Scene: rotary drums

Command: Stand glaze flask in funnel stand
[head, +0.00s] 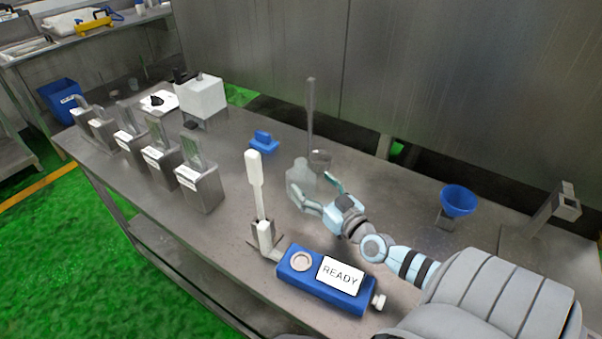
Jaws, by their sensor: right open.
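A pale, translucent flask (301,176) stands upright on the steel bench near the middle of the head view; I take it for the glaze flask. My right gripper (311,186) reaches in from the right and is open, its fingers at the flask's near and right sides. I cannot tell whether they touch it. A blue funnel (458,200) sits on a small metal stand (445,221) at the right; it may be the funnel stand. My left gripper is not in view.
A thin metal post (310,115) with a grey cup-like piece rises just behind the flask. A blue device (312,285) reading READY lies in front, a white-handled tool (255,185) upright beside it. Several metal bins (198,186) line the left. A bracket (540,222) stands far right.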

